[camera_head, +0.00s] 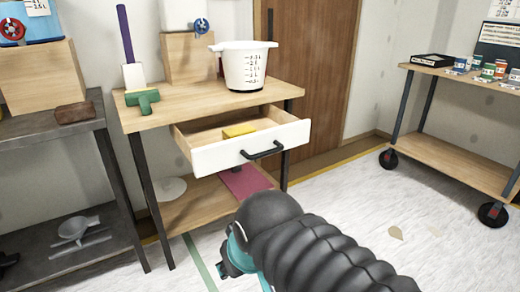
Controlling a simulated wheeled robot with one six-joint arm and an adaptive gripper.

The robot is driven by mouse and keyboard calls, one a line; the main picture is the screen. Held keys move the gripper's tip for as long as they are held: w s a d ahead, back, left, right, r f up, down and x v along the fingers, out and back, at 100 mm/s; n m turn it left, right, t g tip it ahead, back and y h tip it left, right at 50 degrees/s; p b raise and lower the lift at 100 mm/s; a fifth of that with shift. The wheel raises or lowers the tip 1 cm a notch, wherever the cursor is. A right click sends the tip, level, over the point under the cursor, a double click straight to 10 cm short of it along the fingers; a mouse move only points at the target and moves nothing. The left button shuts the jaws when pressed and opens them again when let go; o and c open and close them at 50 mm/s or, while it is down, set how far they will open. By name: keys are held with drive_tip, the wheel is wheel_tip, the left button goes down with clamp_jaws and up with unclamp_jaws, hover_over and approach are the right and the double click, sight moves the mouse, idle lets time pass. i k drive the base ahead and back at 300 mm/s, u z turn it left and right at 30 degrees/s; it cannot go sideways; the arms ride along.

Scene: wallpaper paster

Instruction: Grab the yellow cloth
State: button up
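A yellow cloth (239,130), seen as a small yellow block shape, lies inside an open drawer (228,157) of the wooden table. The drawer has a white front with a black handle (262,150) and is pulled out toward me. My arm, covered in a black ribbed sleeve, comes in from the bottom right. My gripper (232,264) is at the bottom centre, below and in front of the drawer, apart from it. My arm hides much of the gripper, and its fingers cannot be made out clearly.
A white measuring bucket (244,66) and a green-and-purple brush (142,98) stand on the wooden table (185,113). A dark metal shelf (40,128) is at left. A wheeled cart (455,160) with small jars is at right. The floor (370,205) between them is mostly clear.

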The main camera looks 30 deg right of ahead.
sight(229, 134)
drive_tip(key=u, duration=2.45)
drive_tip(key=i, duration=0.8)
drive_tip(key=z, duration=3.05)
